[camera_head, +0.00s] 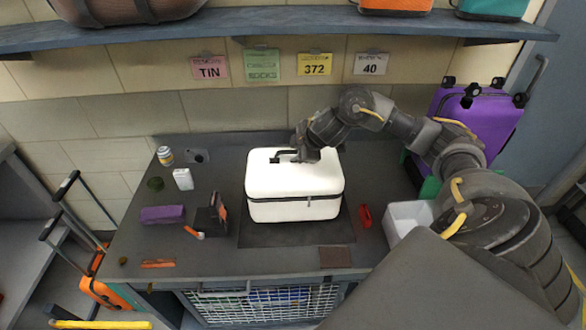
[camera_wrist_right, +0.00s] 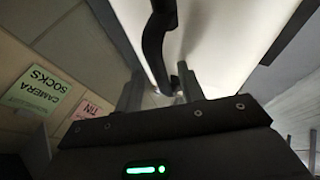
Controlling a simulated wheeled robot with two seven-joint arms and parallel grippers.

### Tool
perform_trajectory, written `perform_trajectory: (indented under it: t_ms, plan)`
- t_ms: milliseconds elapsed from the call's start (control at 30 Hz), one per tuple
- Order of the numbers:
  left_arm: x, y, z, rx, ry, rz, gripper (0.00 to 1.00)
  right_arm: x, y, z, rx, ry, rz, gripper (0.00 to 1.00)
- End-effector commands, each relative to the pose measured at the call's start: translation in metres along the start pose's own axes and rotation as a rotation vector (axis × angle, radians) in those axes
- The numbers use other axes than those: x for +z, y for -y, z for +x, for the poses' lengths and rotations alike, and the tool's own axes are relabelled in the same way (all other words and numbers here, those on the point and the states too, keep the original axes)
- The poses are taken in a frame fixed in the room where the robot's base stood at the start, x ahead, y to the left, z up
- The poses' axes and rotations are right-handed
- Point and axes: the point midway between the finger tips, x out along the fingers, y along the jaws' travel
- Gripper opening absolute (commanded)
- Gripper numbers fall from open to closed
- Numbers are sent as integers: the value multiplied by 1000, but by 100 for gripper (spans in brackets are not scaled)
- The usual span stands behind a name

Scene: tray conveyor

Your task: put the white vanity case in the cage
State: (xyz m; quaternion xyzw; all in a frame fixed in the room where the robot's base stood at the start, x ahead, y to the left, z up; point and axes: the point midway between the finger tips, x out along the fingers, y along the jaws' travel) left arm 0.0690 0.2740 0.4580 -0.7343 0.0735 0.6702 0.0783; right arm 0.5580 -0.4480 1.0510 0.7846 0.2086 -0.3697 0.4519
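The white vanity case (camera_head: 294,190) stands upright on a dark mat on the grey table, with its dark handle (camera_head: 285,154) on top. My right gripper (camera_head: 300,156) is at the right part of this handle, just above the lid. In the right wrist view, my right gripper (camera_wrist_right: 158,88) has its two fingers apart, and the dark handle (camera_wrist_right: 157,45) reaches down between them; I see a gap beside it. The white case also fills much of that view (camera_wrist_right: 225,40). A wire mesh cage (camera_head: 215,308) shows under the table's front edge. My left gripper is out of view.
Left of the case lie a purple pouch (camera_head: 163,215), a dark holder (camera_head: 211,217), a white bottle (camera_head: 183,179) and a jar (camera_head: 165,156). A red object (camera_head: 365,216) and a white bin (camera_head: 405,216) are on the right. A shelf (camera_head: 300,20) hangs above.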

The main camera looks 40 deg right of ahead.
Motion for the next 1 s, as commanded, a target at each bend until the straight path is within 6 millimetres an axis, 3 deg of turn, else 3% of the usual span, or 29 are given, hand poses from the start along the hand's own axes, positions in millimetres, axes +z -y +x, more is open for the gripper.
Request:
perform_trajectory:
  t_ms: [133,400,1000]
  plan:
    - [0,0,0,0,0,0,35,0,0,0,0,0,0,36]
    - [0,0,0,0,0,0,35,0,0,0,0,0,0,1]
    - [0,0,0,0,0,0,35,0,-1,-1,2,0,1,0]
